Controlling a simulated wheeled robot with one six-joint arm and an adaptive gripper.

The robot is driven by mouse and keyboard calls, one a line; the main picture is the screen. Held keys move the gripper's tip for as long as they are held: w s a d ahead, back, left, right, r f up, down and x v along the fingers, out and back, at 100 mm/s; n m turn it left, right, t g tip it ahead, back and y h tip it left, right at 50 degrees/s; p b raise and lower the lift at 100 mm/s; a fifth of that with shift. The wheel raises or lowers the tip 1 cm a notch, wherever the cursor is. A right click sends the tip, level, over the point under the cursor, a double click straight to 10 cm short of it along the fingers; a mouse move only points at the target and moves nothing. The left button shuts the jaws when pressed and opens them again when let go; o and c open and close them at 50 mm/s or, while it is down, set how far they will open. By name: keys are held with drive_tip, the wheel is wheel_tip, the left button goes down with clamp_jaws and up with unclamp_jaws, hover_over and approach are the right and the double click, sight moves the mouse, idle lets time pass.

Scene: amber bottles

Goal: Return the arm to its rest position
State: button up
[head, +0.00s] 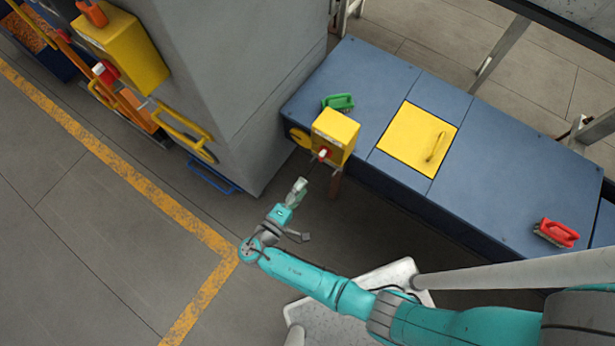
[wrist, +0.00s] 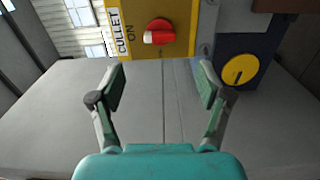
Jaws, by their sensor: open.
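My teal arm (head: 315,281) reaches out over the floor from the lower right in the head view. My gripper (head: 305,212) is at its end, below and left of the yellow switch box. In the wrist view the gripper (wrist: 161,85) is open with nothing between its two fingers. The yellow switch box (head: 336,131) has a red knob; it also shows in the wrist view (wrist: 180,15), above the fingers and apart from them. Its label reads "CULLET" and "ON".
A blue bench (head: 510,160) has a yellow hatch (head: 413,135) with a handle, a green brush (head: 339,101) and a red brush (head: 557,232). A grey column (head: 245,80) stands left of the bench. Another yellow box (head: 125,45) is at upper left. Floor at left is clear.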

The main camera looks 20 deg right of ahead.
drive_tip(key=shift+s+a, duration=0.3)
drive_tip(key=shift+a, duration=0.05)
idle(0.4)
drive_tip(key=s+d+f+n+g+y, duration=0.2)
drive_tip(key=s+d+f+y, duration=0.4)
drive_tip(key=s+d+f, duration=0.35)
drive_tip(key=s+d+m+y, duration=0.1)
drive_tip(key=s+d+y, duration=0.25)
drive_tip(key=s, duration=0.45)
drive_tip(key=s+a+r+m+t+y, duration=0.1)
drive_tip(key=s+a+r+m+y, duration=0.1)
drive_tip(key=s+r+y, duration=0.3)
drive_tip(key=s+a+r+m+y, duration=0.1)
drive_tip(key=s+r, duration=0.2)
drive_tip(key=r, duration=0.4)
wheel_tip(320, 180, up, 21)
drive_tip(key=s+m+t, duration=0.2)
drive_tip(key=m+t, duration=0.3)
drive_tip(key=shift+h, duration=0.45)
drive_tip(key=shift+a+r, duration=0.1)
